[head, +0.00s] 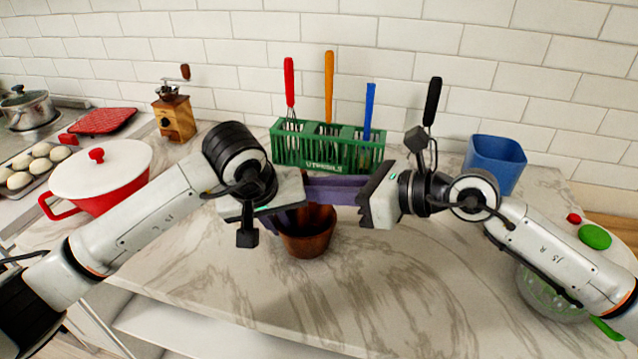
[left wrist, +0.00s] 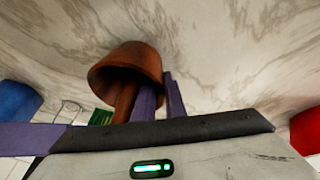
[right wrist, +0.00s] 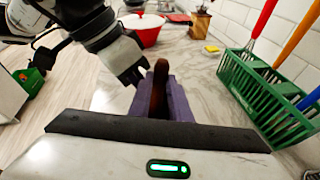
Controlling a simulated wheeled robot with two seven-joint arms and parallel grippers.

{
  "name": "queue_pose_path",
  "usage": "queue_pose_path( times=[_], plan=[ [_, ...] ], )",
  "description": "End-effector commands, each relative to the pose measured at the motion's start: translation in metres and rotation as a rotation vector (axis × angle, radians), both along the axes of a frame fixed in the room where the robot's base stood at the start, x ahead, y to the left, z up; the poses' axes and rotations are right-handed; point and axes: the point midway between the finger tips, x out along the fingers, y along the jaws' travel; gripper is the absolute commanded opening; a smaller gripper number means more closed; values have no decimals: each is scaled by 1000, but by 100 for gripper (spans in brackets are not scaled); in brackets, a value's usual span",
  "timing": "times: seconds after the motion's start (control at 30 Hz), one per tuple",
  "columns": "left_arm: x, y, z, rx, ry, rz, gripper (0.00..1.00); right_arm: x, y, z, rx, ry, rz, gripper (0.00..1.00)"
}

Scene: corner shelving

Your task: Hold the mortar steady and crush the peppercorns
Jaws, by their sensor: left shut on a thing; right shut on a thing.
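The brown wooden mortar (head: 306,244) stands upright on the marble counter in front of the green utensil rack. My left gripper (head: 280,224) reaches down at its left side, shut on its rim; the left wrist view shows its purple fingers (left wrist: 158,98) at the mortar (left wrist: 128,68). My right gripper (head: 312,188) comes in level from the right, shut on the upper part of the brown pestle (head: 319,218). The pestle (right wrist: 160,88) shows between its purple fingers in the right wrist view. Its lower end is inside the mortar. The peppercorns are hidden.
The green utensil rack (head: 290,148) with several tools stands close behind the mortar. A blue container (head: 497,160) is behind my right arm, a red-and-white pot (head: 100,172) and a grinder (head: 174,118) to the left. A glass bowl (head: 545,292) is at right. The front counter is clear.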

Motion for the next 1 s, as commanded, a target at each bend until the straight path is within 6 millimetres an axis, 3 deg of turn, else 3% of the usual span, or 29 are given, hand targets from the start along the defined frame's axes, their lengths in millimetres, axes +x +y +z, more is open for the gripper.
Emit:
queue_pose_path(
  times=[0.3, 0.53, 1.0],
  plan=[
    [-1, 0, -1, 1, 3, -1, 0, 0, -1, -15, -1, 4, -2, 0],
    [-1, 0, -1, 1, 3, -1, 0, 0, -1, -15, -4, 4, -2, 0],
    [-1, 0, -1, 1, 3, -1, 0, 0, -1, 6, -4, 2, -3, 0]
  ],
)
